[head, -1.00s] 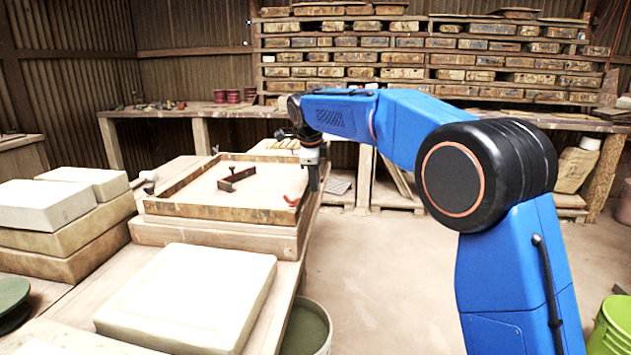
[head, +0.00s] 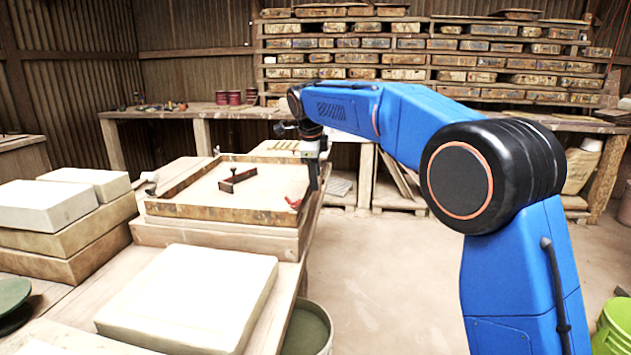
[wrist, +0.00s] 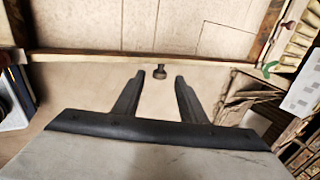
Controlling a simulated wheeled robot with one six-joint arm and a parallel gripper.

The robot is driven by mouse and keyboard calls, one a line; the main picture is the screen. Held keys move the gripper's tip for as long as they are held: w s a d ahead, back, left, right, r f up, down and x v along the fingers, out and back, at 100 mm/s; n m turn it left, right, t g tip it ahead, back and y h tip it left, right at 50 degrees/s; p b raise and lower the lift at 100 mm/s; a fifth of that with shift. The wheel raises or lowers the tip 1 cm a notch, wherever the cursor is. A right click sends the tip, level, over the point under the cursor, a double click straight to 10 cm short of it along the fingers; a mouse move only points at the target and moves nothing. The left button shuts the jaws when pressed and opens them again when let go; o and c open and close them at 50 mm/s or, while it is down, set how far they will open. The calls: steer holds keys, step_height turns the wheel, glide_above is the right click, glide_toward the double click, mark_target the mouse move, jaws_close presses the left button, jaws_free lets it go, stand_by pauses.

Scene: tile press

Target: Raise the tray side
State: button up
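The tray (head: 215,212) is a shallow wooden frame with worn, stained sides, lying on a thicker wooden base on the bench. A dark red bracket (head: 237,180) lies on its pale inside, and a small red catch (head: 294,203) sits at its near right corner. My gripper (head: 314,188) points down at the tray's right edge. In the wrist view my gripper (wrist: 160,78) is open, its two dark fingers apart.
A pale slab (head: 190,298) lies on the bench in front of the tray. Stacked slabs (head: 62,222) stand at the left. A bucket (head: 306,330) stands on the floor by the bench. The floor (head: 375,275) right of the bench is clear.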

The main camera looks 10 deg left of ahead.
steer(key=v, duration=1.4)
steer(key=shift+s+r, duration=0.2)
steer(key=shift+r, duration=0.15)
steer(key=s+d+f+n, duration=0.25)
steer(key=s+d, duration=0.35)
steer(key=d, duration=0.3)
steer(key=s+d+f+n, duration=0.1)
steer(key=s+d+n, duration=0.4)
steer(key=d, duration=0.4)
steer(key=s+d+f+n, duration=0.2)
steer(key=s+d, duration=0.5)
steer(key=d, duration=0.2)
steer(key=s+d+f+n, duration=0.3)
steer(key=s+d+f, duration=0.1)
steer(key=s+f, duration=0.3)
steer(key=s+d+f+n, duration=0.3)
steer(key=s+f, duration=0.5)
steer(key=s, duration=0.3)
steer(key=s+d+f+n, duration=0.3)
steer(key=s+d+f, duration=0.2)
steer(key=s+f, duration=0.3)
steer(key=shift+s+d+f, duration=0.2)
steer(key=shift+s+d, duration=0.15)
steer(key=shift+s, duration=0.15)
